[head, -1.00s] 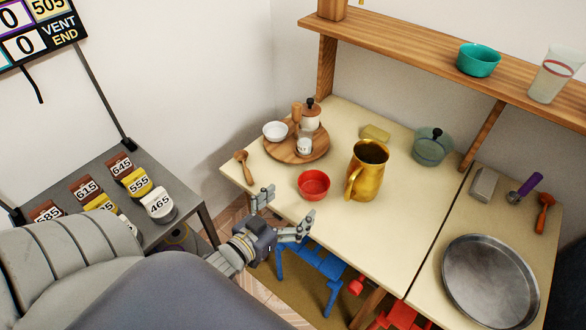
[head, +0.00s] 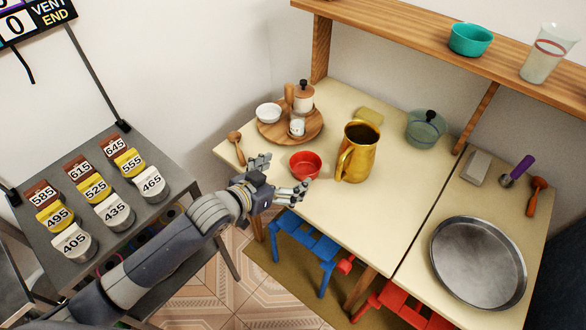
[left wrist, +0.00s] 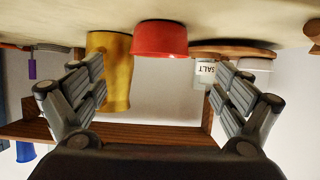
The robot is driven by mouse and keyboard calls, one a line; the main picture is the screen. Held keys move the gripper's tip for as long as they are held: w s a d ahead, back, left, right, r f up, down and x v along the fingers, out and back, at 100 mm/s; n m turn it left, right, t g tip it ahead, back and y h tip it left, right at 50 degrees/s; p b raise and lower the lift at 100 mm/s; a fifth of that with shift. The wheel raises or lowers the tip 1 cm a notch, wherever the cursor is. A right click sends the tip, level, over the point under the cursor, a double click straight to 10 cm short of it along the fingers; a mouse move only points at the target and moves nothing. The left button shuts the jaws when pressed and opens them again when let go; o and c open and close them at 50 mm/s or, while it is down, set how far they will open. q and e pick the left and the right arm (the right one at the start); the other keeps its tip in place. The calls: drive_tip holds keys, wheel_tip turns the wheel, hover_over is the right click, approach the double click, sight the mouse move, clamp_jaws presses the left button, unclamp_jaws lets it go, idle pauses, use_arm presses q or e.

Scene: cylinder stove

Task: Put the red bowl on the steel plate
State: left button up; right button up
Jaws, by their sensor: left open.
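The red bowl (head: 305,164) stands upright on the cream table, left of the gold pitcher. My left gripper (head: 277,176) is open and empty at the table's front edge, just in front of the bowl. In the left wrist view, which is upside down, the red bowl (left wrist: 160,40) lies ahead between the spread fingers (left wrist: 156,92), apart from them. The steel plate (head: 478,263), round and grey, lies empty on the right-hand table. My right gripper is not in view.
The gold pitcher (head: 358,151) stands close to the bowl's right. A wooden tray (head: 269,130) with a white bowl, salt shaker and jar is behind it; a wooden spoon (head: 236,147) lies left. Blue (head: 305,247) and red stools stand below. The table between pitcher and plate is clear.

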sight(315, 156)
use_arm(q)
drive_tip(key=x, duration=0.9)
drive_tip(key=shift+d, duration=0.15)
drive_tip(key=c, duration=1.3)
drive_tip(key=shift+o, duration=0.2)
drive_tip(key=shift+r, duration=0.4)
wheel_tip(315, 156, up, 2)
drive_tip(key=shift+r, duration=0.25)
drive_tip(key=s+a+r, duration=0.1)
drive_tip(key=s, duration=1.5)
drive_tip(key=shift+a+r, duration=0.3)
drive_tip(key=shift+r, duration=0.05)
